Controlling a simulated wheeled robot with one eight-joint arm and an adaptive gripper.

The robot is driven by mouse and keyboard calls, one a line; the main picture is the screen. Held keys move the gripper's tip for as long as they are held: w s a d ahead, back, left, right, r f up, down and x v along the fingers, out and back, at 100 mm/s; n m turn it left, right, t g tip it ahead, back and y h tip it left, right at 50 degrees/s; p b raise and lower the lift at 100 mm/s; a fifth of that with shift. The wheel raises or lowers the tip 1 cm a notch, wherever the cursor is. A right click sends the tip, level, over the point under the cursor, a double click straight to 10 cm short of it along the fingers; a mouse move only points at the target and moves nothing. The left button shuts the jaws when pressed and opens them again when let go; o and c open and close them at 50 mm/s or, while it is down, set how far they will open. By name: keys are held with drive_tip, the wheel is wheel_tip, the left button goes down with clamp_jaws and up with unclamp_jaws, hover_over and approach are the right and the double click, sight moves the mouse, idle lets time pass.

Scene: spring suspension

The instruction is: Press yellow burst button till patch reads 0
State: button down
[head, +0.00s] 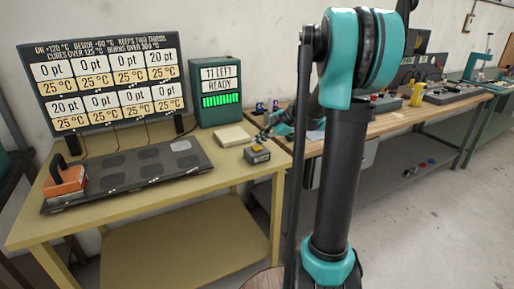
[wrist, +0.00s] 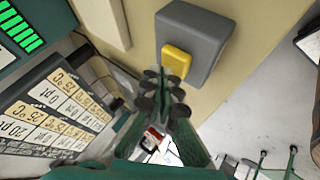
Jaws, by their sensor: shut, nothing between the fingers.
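The yellow button (wrist: 177,61) sits on a grey box (wrist: 205,35) in the wrist view. In the head view the box (head: 258,156) stands at the right end of the yellow table. My gripper (wrist: 165,82) is shut and empty, its fingertips close to the button in the wrist view; I cannot tell whether they touch. In the head view my gripper (head: 264,135) is just above and behind the box. The readout board (head: 105,83) shows 20 pt at top right and bottom left, 0 pt elsewhere, and 25 °C throughout. The dark plate (head: 120,190) has several patches, one lighter at back right.
An orange block with a dark handle (head: 66,182) rests on the plate's left end. A teal counter box (head: 214,98) reads "11 LEFT READY" with green bars. A pale slab (head: 232,137) lies behind the button box. A wooden bench (head: 420,115) with equipment stands at right.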

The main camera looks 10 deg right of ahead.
sight(259, 147)
drive_tip(key=shift+f, duration=0.5)
idle(0.7)
idle(0.3)
drive_tip(key=shift+r, duration=0.9)
drive_tip(key=shift+r, duration=0.15)
drive_tip(key=shift+r, duration=2.4)
drive_tip(key=s+d+f+m+h, duration=0.1)
drive_tip(key=s+f+m+h, duration=0.1)
drive_tip(key=s+f+m, duration=0.4)
drive_tip(key=s+d+f+m+h, duration=0.1)
drive_tip(key=s+f+m+h, duration=0.2)
drive_tip(key=s+f+m, duration=0.4)
drive_tip(key=s+d+f+m+h, duration=0.1)
drive_tip(key=s+f+m+h, duration=0.2)
drive_tip(key=s, duration=1.4)
wheel_tip(259, 147, down, 4)
drive_tip(key=m, duration=0.5)
drive_tip(key=shift+d+f, duration=0.15)
drive_tip(key=shift+d, duration=0.05)
